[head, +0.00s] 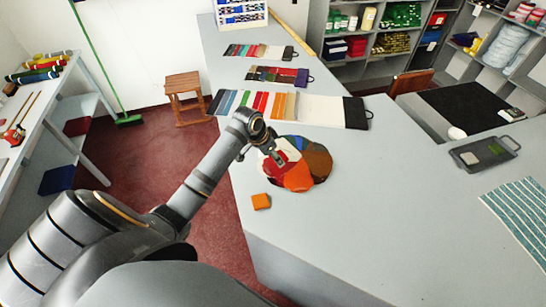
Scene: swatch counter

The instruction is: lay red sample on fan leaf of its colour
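A round fan of coloured leaves (318,160) lies spread on the grey counter, with white, red, orange, brown, green and dark leaves showing. Its red leaf (272,167) is at the left side, partly under my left gripper. My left gripper (279,157) is low over the left part of the fan, fingers pointing down at the red area. I cannot tell whether a separate red sample is between the fingers or lies on the red leaf; red blends with red there. The fingertips are too small to read as open or shut. My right gripper is out of view.
An orange sample (261,201) lies near the counter's left edge. Swatch strips (325,110) lie behind the fan. A dark tray (484,153) with small samples and a striped cloth (522,212) are at the right. The counter's middle (400,190) is clear.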

